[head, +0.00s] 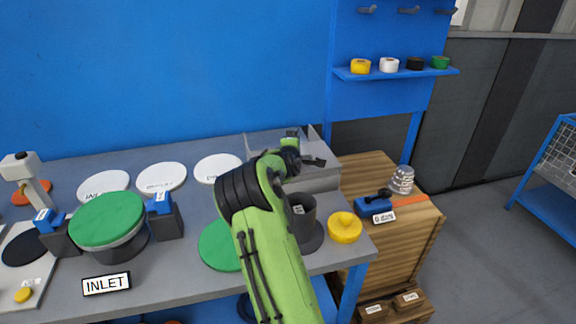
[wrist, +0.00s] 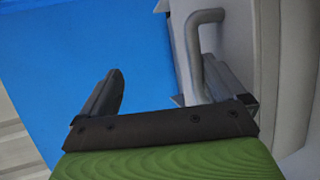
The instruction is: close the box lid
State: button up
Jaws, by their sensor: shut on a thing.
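The grey box (head: 318,183) stands at the table's back right corner, partly hidden by my arm. Its lid is hard to make out in the head view, and I cannot tell its angle. In the wrist view a large grey surface (wrist: 284,60) fills the right side, with a bent grey bar handle (wrist: 190,38) on it. My gripper (head: 312,160) is at the box. In the wrist view my gripper (wrist: 160,85) has its fingers apart, with the handle close by the right one. It is shut on the handle, though the contact is partly hidden.
Several white discs line the back, before a blue wall (head: 160,70). A wooden crate (head: 385,245) stands right of the table.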

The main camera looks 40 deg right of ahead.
jog(key=shift+s+a+r+t+b, duration=0.15)
jog(key=shift+s+a+r+b, duration=0.1)
jog(key=shift+a+r, duration=0.3)
jog(key=shift+s+a+r+t+b, duration=0.15)
jog(key=shift+s+a+r+b, duration=0.2)
jog(key=shift+a, duration=0.3)
jog(key=shift+c, duration=0.6)
jog(key=v, duration=0.3)
jog(key=c, duration=0.8)
jog(key=v, duration=0.3)
jog(key=f+b+v, duration=0.1)
jog(key=v, duration=0.2)
jog(key=b+v, duration=0.1)
jog(key=v, duration=0.2)
jog(key=shift+s+a+f, duration=0.15)
jog(key=shift+s+a, duration=0.25)
